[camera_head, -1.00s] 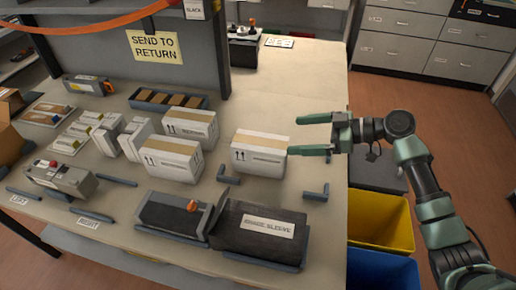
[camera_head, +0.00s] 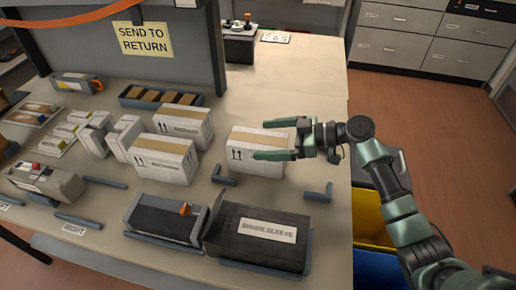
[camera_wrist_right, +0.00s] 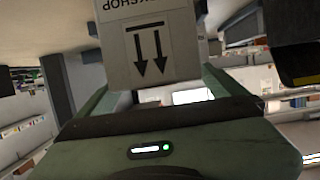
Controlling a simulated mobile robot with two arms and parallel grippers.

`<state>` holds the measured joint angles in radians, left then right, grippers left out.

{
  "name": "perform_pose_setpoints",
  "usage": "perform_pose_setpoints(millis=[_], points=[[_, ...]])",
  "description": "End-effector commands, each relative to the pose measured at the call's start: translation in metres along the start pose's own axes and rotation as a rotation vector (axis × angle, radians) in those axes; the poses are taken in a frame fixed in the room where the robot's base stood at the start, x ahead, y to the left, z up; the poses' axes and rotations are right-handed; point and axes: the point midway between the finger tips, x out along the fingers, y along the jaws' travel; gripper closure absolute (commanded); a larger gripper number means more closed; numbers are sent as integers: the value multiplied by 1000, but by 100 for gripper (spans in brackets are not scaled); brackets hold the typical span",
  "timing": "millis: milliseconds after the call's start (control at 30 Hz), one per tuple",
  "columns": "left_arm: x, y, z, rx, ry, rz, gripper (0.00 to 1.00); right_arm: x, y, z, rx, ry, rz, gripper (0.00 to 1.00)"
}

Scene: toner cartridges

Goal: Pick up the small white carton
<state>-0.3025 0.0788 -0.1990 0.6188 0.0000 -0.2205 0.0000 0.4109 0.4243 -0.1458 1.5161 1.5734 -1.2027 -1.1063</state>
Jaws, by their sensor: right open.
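A white carton (camera_head: 243,155) with a tan tape strip and printed arrows stands on the table, right of two similar white cartons, one behind (camera_head: 189,133) and one in front (camera_head: 155,165). My right gripper (camera_head: 270,139) is open, its fingers reaching from the right over and along the carton in the head view. In the right wrist view the carton's arrow-marked face (camera_wrist_right: 150,50) is upside down, close between the open fingers. Contact with the fingers cannot be told. My left gripper is out of view.
Slim white boxes (camera_head: 123,138) stand at left. A dark sleeve box (camera_head: 255,237) and a grey tray with a cartridge (camera_head: 165,222) lie at the front. Small corner brackets (camera_head: 319,192) sit near the carton. The table is clear behind it. Yellow (camera_head: 371,218) and blue bins stand at right.

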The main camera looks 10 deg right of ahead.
Motion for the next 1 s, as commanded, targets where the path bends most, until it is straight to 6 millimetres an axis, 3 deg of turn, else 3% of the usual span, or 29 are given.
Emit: perform_pose_setpoints(millis=[133,367,467,733,1000], points=[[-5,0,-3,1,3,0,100,14,0,0,2,1,1,2],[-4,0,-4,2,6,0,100,16,0,2,1,-1,1,2],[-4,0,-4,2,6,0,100,16,0,2,1,-1,1,24],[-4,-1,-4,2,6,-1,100,16,0,2,1,-1,1,99],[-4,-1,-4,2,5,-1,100,15,1,-1,-1,2,2,100]])
